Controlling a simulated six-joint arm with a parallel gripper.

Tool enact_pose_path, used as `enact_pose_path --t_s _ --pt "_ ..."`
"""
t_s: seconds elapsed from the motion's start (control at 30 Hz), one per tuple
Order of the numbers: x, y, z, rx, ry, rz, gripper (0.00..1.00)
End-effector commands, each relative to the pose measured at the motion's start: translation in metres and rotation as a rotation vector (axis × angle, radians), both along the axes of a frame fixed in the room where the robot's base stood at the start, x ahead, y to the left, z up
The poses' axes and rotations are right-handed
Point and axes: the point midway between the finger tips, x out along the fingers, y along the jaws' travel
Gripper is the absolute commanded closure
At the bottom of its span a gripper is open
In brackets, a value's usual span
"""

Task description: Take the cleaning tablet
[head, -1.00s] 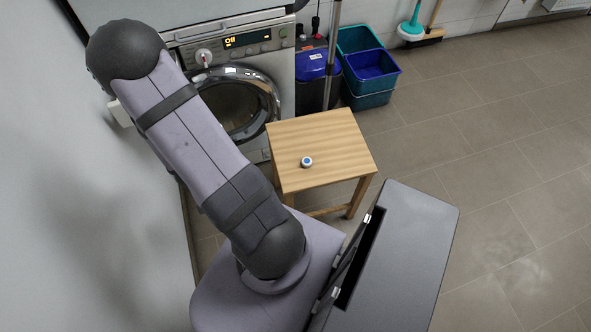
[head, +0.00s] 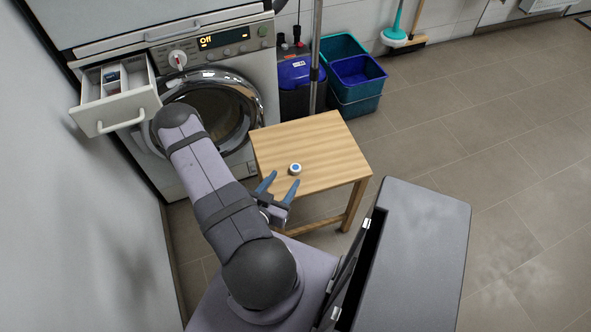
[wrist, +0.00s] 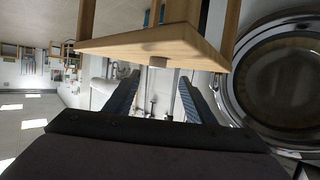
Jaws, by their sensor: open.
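The cleaning tablet (head: 295,169) is a small round white piece with a blue centre. It lies on the wooden stool's top (head: 325,145), near its front left part. My gripper (head: 278,183) is open and empty at the stool's near left edge, with its two blue fingers pointing towards the tablet. A gap shows between the fingertips and the tablet in the head view. In the wrist view my gripper (wrist: 155,85) has its fingers apart, with the stool's edge (wrist: 150,45) ahead. The tablet cannot be made out there.
The washing machine (head: 262,75) stands at the back left, its round door shut and its detergent drawer (head: 118,108) pulled out. A dark blue-lidded bin (head: 297,75) and teal and blue crates (head: 355,85) stand behind the stool. The floor (head: 490,120) at right is clear.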

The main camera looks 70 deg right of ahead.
Motion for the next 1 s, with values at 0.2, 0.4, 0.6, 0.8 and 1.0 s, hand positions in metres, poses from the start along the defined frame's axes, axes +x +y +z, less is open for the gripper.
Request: enact_pose_path --t_s 0.2,0.4,0.6,0.8,1.0 --pt "-0.001 -0.013 -0.006 0.000 -0.001 -0.003 0.50" --pt "0.000 -0.016 -0.006 0.000 0.000 0.001 0.50" --pt "-0.002 -0.022 -0.009 0.000 -0.001 -0.004 0.50" --pt "-0.006 -0.039 -0.016 -0.001 -0.002 -0.005 0.50" --pt "-0.006 -0.058 -0.023 -0.001 -0.003 -0.003 0.50"
